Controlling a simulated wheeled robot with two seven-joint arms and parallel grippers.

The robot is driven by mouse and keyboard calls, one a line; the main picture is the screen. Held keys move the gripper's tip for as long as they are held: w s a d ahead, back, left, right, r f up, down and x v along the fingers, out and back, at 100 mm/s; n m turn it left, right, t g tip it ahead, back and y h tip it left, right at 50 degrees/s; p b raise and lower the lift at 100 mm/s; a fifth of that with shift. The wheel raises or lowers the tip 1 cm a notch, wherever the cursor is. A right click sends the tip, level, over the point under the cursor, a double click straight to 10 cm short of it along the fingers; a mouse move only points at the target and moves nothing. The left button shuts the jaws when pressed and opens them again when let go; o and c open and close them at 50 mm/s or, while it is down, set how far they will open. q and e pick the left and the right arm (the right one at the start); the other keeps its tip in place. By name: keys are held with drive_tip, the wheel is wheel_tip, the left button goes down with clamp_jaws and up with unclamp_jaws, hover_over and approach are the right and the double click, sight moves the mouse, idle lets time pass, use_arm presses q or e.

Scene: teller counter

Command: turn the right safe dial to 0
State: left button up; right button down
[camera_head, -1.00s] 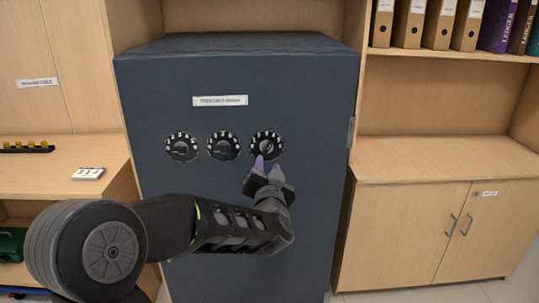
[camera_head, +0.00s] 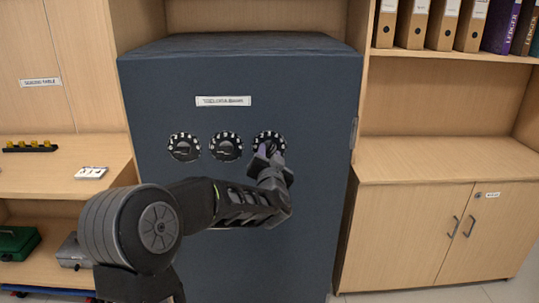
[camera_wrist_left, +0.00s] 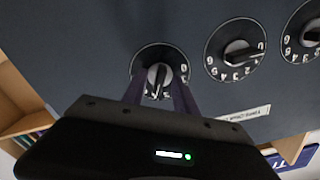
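The right safe dial (camera_head: 272,136) is the rightmost of three black dials with white numerals on the dark safe front. My left gripper (camera_head: 266,150) is at its lower part and hides much of its knob in the head view. In the left wrist view, the dial (camera_wrist_left: 161,55) appears turned over, and its knob (camera_wrist_left: 158,76) lies between the two spread fingers of my gripper (camera_wrist_left: 157,88). A small gap seems to show beside the knob; contact is unclear. Which number the knob points to cannot be read. My right gripper is in neither view.
The middle dial (camera_head: 225,146) and left dial (camera_head: 184,147) sit beside it; the middle one also shows in the left wrist view (camera_wrist_left: 235,50). A label (camera_head: 223,101) is above them on the safe (camera_head: 310,210). Wooden cabinets (camera_head: 425,225) flank the safe.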

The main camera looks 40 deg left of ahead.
use_arm(q)
clamp_jaws()
idle(0.3)
idle(0.3)
